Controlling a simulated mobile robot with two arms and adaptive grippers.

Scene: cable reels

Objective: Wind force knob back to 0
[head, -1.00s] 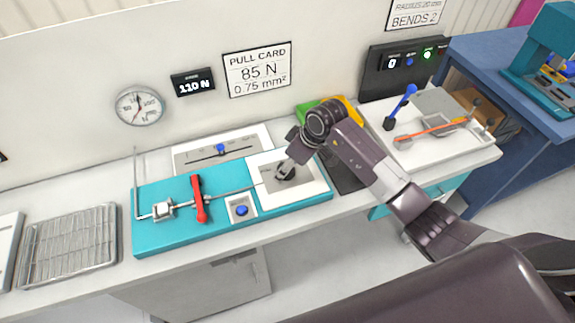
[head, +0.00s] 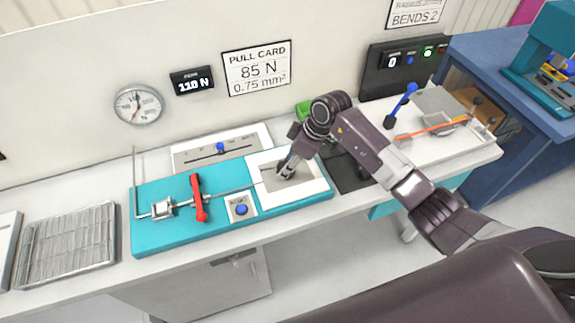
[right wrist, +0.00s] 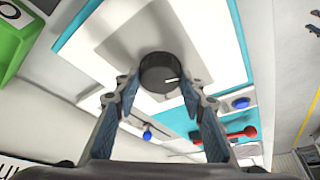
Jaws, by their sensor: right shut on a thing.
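The force knob (right wrist: 160,72) is a dark round knob with a white pointer line, standing on a white panel of the teal rig. In the right wrist view it sits between the two fingers of my right gripper (right wrist: 159,82), which are shut on its sides. In the head view my right gripper (head: 285,168) reaches down onto this panel and mostly hides the knob. The force display (head: 193,84) reads 110 N. The round dial gauge (head: 139,104) hangs on the wall beside it. My left gripper is not in view.
A red lever (head: 198,198) and a blue button (head: 241,209) are on the teal base (head: 150,238), left of my gripper. A slider with a blue knob (head: 220,147) lies behind. A green bin (head: 304,109) stands behind my arm. A wire rack (head: 68,243) lies at the left.

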